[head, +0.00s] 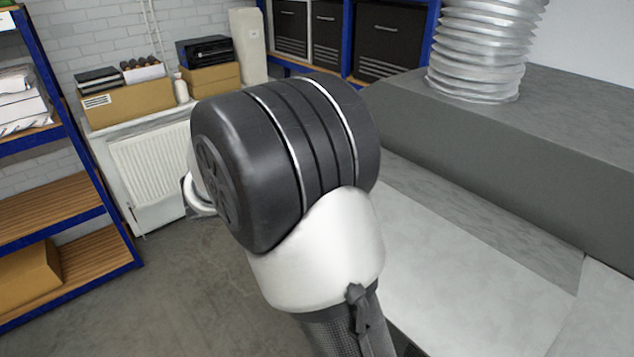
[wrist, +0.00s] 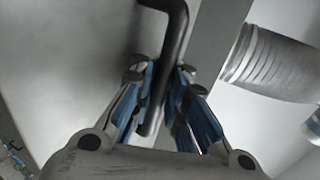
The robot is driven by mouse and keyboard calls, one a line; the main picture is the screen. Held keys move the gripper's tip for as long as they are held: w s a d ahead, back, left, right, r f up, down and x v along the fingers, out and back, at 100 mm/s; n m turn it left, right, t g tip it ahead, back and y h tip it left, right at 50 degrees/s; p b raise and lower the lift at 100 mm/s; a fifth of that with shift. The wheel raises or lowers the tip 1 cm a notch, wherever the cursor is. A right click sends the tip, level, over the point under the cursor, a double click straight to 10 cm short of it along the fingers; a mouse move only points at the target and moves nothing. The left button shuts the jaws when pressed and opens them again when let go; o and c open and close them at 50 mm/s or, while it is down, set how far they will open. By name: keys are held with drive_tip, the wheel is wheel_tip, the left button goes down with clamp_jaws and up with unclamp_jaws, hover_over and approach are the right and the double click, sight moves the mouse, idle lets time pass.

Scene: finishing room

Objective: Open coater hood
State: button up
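A dark bent bar handle (wrist: 174,45) runs down the middle of the wrist view, in front of a smooth grey surface (wrist: 65,60) that looks like the coater hood. My gripper (wrist: 164,78) has its blue-lined fingers drawn in on both sides of the handle, and they look closed against it. In the head view, a large grey housing (head: 570,120) with a flat top stands at the right, with pale grey panels (head: 450,260) in front of it. My arm's dark and white joint fills the middle there and hides my gripper and the handle.
A ribbed silver duct (head: 485,45) rises from the housing; it also shows in the wrist view (wrist: 268,62). A blue-framed shelf (head: 60,200) stands at the left, with a radiator (head: 160,170) and boxes (head: 135,98) behind. Grey floor (head: 190,290) lies open at the left.

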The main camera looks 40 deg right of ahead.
drive_tip(key=shift+o, duration=1.2)
drive_tip(key=shift+a, duration=0.4)
drive_tip(key=shift+o, duration=1.1)
drive_tip(key=shift+d, duration=0.25)
drive_tip(key=shift+a, duration=0.1)
drive_tip(key=v, duration=1.2)
